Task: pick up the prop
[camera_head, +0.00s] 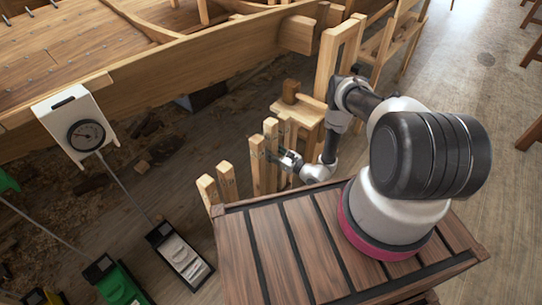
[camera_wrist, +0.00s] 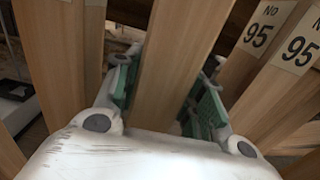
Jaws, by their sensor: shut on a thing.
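Several upright wooden props stand in a group beside the slatted deck in the head view; one of them (camera_head: 257,165) stands at the front of the taller ones. My gripper (camera_head: 279,156) reaches in among them from the right. In the wrist view a plain wooden prop (camera_wrist: 175,65) runs between the green finger pads of my gripper (camera_wrist: 160,95), and the jaws are shut on it. Its lower end is hidden by the gripper body. Other props stand close on both sides, and a prop on the right (camera_wrist: 262,35) carries a label reading No 95.
The wooden hull (camera_head: 190,62) fills the upper left. A white box with a dial (camera_head: 85,130) hangs at the left, above a black-and-white item (camera_head: 180,257) on the floor. A wooden stand (camera_head: 298,108) is behind the props.

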